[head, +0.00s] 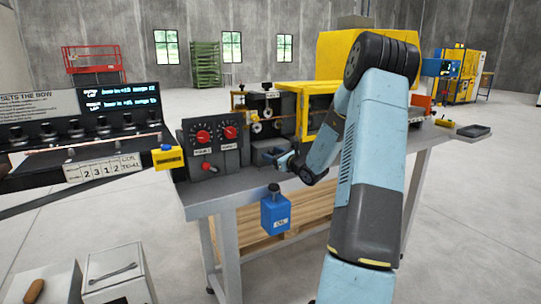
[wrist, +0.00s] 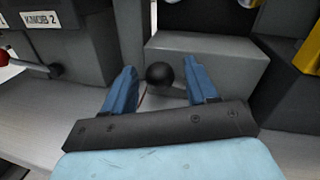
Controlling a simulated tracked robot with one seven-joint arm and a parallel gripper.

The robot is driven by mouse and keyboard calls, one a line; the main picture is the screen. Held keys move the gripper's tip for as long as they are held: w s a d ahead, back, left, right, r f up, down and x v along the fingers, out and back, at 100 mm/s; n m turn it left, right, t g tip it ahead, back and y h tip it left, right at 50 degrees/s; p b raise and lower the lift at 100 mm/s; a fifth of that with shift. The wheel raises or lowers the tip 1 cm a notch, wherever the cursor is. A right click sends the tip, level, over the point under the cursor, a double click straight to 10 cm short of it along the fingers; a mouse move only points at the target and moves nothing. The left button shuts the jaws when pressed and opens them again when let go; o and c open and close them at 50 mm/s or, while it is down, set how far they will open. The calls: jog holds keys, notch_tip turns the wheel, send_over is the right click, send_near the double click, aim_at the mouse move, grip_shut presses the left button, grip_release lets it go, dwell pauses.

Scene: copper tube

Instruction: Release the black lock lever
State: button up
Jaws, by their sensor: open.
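The black lock lever shows as a round black ball knob (wrist: 160,75) in the wrist view. It stands in front of a grey block, and its lower part is hidden behind my gripper. My gripper (wrist: 160,68) is open, with one blue finger on each side of the knob. Gaps show between the knob and both fingers, so they look apart from it; the depth between them is hard to judge. In the head view my gripper (head: 286,161) is at the front of the bench, right of the knob panel, and I cannot make out the lever there.
A dark control panel (head: 212,148) with red knobs stands left of my gripper. A grey block (wrist: 205,62) is close behind the knob. Yellow machine parts (head: 318,112) stand behind and right. A blue box (head: 275,213) hangs at the bench's front edge.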

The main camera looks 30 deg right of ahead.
jog(key=shift+w+a, duration=0.15)
jog(key=shift+w, duration=0.45)
jog(key=shift+c, duration=0.4)
jog(key=shift+a+f, duration=0.1)
grip_shut()
